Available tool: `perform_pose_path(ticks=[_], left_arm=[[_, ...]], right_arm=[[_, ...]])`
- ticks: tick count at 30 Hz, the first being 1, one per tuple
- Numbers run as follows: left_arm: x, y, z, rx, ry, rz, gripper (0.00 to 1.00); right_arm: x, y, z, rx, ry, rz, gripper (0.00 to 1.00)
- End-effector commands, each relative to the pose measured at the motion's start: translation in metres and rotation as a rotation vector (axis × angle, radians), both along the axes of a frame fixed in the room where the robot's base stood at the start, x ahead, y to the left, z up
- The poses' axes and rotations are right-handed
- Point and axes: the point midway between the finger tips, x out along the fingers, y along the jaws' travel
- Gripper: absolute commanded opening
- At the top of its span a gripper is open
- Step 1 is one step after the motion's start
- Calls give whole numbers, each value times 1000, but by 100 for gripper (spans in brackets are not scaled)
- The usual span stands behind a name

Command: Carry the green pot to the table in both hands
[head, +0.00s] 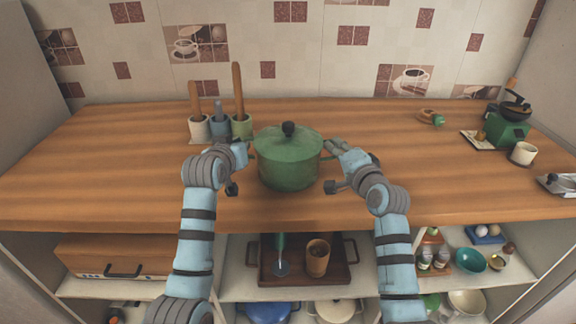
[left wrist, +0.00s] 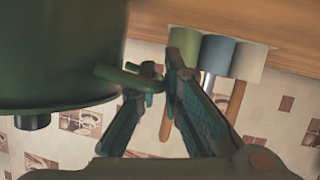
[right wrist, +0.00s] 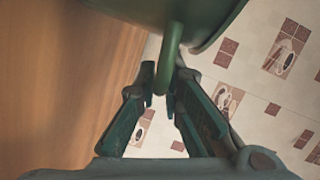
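The green pot (head: 289,168), with its lid and dark knob on, appears upright at the middle of the wooden counter, near its front edge. My left gripper (head: 241,155) is at the pot's left side. In the left wrist view its fingers (left wrist: 163,75) are close together on the pot's side handle (left wrist: 125,77). My right gripper (head: 336,150) is at the pot's right side. In the right wrist view its fingers (right wrist: 160,92) are close together on either side of the other handle (right wrist: 170,45). The pot's underside is hidden. The table cannot be made out.
Three small pots with wooden-handled tools (head: 221,125) stand behind left. A green grinder (head: 503,130), a white cup (head: 523,153) and small items are at the right. The counter (head: 110,160) is clear at left. Below are shelves with a tray (head: 340,275) and dishes.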

Motion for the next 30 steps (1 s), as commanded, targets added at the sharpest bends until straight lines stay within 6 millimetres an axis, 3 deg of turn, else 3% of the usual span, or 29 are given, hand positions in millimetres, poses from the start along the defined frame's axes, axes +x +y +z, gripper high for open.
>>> perform_pose_path(ticks=[15, 25, 30], left_arm=[[0, 0, 4, 1, -4, 0, 0], [0, 1, 45, 1, -5, 1, 0], [0, 1, 54, 1, -5, 2, 0]], right_arm=[[0, 0, 4, 1, -2, -1, 0], [0, 0, 44, 0, -4, -1, 0], [0, 0, 53, 0, -4, -1, 0]])
